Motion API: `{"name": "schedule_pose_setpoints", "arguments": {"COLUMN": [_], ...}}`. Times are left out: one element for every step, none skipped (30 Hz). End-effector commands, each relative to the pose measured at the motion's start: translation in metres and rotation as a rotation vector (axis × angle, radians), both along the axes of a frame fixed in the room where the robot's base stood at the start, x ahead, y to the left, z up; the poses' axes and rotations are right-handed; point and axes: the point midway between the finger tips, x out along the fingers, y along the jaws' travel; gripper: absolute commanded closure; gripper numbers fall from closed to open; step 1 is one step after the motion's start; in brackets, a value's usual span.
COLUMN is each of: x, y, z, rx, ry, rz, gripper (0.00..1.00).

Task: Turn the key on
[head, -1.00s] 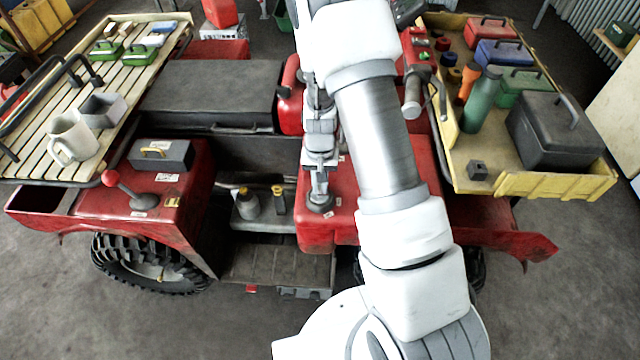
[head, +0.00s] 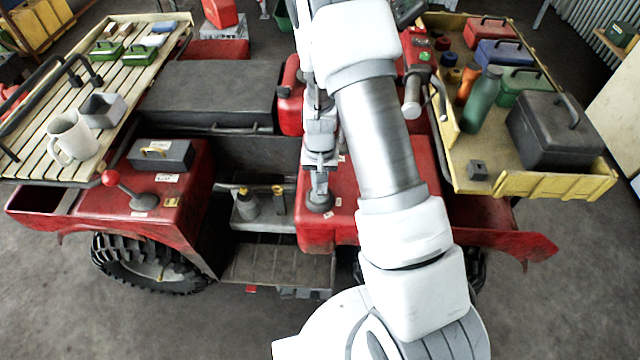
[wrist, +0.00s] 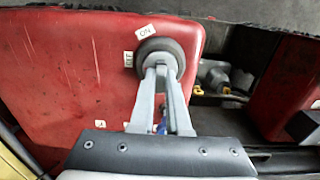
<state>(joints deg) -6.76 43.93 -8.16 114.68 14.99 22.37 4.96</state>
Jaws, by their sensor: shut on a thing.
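The key switch shows as a round dark grey base on the red quad body in the wrist view (wrist: 172,46), and in the head view (head: 320,206) below my arm. A white "ON" label (wrist: 145,31) sits at its upper left edge, and a second white label (wrist: 128,59) sits at its left. My gripper (wrist: 161,70) is shut on the key at the switch, its two fingers meeting over the base. It also shows in the head view (head: 319,188), pointing down at the switch. The key is mostly hidden by the fingertips, so its angle cannot be told.
A red-knobbed lever (head: 111,178) and a grey box (head: 160,155) are on the left fender. A slatted rack (head: 40,110) holds a mug (head: 72,135). A yellow tray (head: 540,186) with toolboxes and a green bottle (head: 483,100) is at right. The footwell (head: 275,265) is open.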

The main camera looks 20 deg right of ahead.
Motion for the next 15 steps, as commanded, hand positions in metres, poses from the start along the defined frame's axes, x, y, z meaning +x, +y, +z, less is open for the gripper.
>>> {"name": "schedule_pose_setpoints", "arguments": {"x": [-0.0001,-0.0001,-0.0001,-0.0001,-0.0001,-0.0001,-0.0001,-0.0001,-0.0002,-0.0002,-0.0002,-0.0002,-0.0002,-0.0002,-0.0002], "y": [0.0,0.0,0.0,0.0,0.0,0.0,0.0,0.0,0.0001,0.0001,0.0002,0.0007,0.0007,0.0004,0.0003], "z": [-0.0001,-0.0001,-0.0001,-0.0001,-0.0001,-0.0001,-0.0001,-0.0001,-0.0001,-0.0001,-0.0001,-0.0001,0.0001,0.0002,0.0004], "rx": [0.0,0.0,0.0,0.0,0.0,0.0,0.0,0.0,0.0,-0.001,-0.001,-0.001,-0.001,-0.001,-0.001], "ry": [0.0,0.0,0.0,0.0,0.0,0.0,0.0,0.0,0.0,0.0,0.0,0.0,0.0,0.0,0.0], "rz": [0.0,0.0,0.0,0.0,0.0,0.0,0.0,-0.003,-0.018,-0.039,-0.067,-0.117,-0.16,-0.204,-0.26], "gripper": [1.0,1.0,1.0,1.0,1.0,1.0,1.0,1.0,1.0,1.0,1.0,1.0,1.0,1.0,1.0]}}
